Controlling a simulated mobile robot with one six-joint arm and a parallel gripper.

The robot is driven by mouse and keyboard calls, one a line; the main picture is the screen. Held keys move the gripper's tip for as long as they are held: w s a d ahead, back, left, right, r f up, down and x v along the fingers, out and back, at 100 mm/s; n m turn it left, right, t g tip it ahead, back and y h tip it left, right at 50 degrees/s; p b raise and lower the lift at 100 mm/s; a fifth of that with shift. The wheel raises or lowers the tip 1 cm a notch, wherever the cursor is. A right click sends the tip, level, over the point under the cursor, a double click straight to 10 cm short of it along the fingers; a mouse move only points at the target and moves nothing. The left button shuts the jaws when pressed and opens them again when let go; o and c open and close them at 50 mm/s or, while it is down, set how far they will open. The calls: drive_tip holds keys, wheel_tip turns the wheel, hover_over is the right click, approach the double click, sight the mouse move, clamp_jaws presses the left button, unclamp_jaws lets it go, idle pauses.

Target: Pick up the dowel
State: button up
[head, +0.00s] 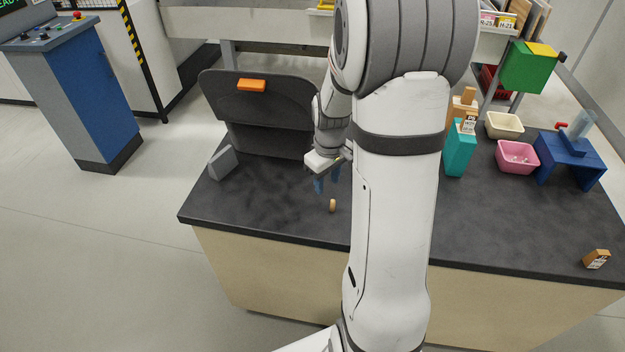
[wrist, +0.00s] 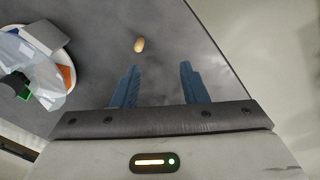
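The dowel (head: 332,206) is a small tan wooden peg on the dark worktop, near its front edge in the head view. It also shows in the wrist view (wrist: 139,45), beyond the fingertips and a little left of the gap between them. My gripper (head: 328,184) has blue fingers and hangs above the worktop, just behind and above the dowel in the head view. In the wrist view the two fingers (wrist: 160,68) stand wide apart with nothing between them. They do not touch the dowel.
A grey wedge block (head: 222,163) sits at the worktop's left. A dark panel with an orange piece (head: 251,85) stands behind. At the right are a teal box (head: 459,150), a cream bin (head: 503,125), a pink bin (head: 517,157) and a blue stand (head: 570,160). The worktop around the dowel is clear.

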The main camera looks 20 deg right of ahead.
drive_tip(key=n, duration=0.1)
hover_over(333, 200)
drive_tip(key=f, duration=0.6)
drive_tip(key=shift+s+d+f, duration=0.2)
drive_tip(key=shift+s, duration=0.1)
drive_tip(key=shift+w+a+f+p, duration=0.15)
drive_tip(key=shift+f+p, duration=0.4)
drive_tip(key=shift+f, duration=1.4)
drive_tip(key=shift+w+f+p, duration=0.15)
drive_tip(key=shift+f+p, duration=0.35)
drive_tip(key=shift+f, duration=1.4)
clamp_jaws()
